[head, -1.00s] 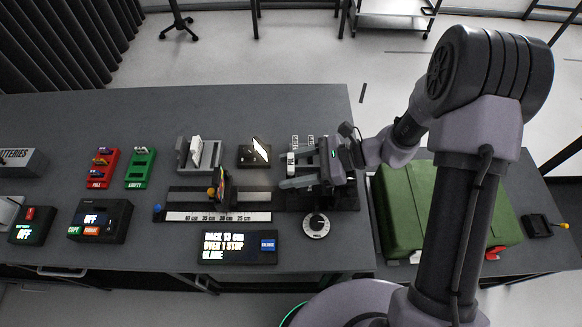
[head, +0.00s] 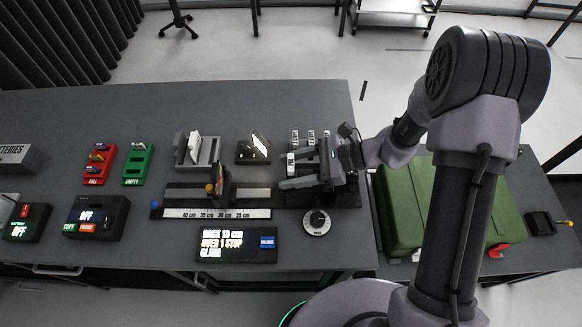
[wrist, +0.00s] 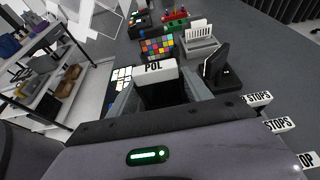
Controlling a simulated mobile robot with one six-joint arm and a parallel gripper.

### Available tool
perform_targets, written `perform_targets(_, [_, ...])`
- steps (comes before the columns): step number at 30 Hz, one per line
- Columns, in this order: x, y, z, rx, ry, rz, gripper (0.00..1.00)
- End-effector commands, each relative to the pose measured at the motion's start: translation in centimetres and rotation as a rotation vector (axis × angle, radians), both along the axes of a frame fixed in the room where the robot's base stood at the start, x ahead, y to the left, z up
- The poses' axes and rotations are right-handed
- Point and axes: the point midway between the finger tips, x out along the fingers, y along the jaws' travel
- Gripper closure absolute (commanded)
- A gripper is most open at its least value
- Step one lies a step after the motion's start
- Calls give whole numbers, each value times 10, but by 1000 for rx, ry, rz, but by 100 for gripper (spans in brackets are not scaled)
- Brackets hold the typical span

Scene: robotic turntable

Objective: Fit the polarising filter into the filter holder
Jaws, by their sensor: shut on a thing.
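My gripper (head: 291,170) reaches left over the right end of the rail on the table. In the wrist view its fingers (wrist: 165,96) are shut on the polarising filter (wrist: 153,70), a dark piece with a white top edge marked POL. In the head view the white label of the filter (head: 291,160) shows by the fingertips, above a dark base (head: 292,199). My gripper covers part of that base. I cannot clearly make out the filter holder, nor whether the filter touches anything below.
Several white-topped STOPS filters (wrist: 257,98) stand beside my gripper. A colour chart (wrist: 160,45) stands on the rail ahead. A black tilted panel (head: 260,145) and a grey rack with white plates (head: 195,148) stand behind the rail. A dial (head: 317,222) and display (head: 236,245) are in front.

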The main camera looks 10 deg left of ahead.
Motion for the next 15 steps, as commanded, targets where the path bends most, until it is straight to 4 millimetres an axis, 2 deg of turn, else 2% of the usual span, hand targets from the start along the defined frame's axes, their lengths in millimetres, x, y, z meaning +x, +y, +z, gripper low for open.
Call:
perform_targets(5, [0,0,-5,0,0,0,81])
perform_targets(15, [0,0,10,0,-1,-1,81])
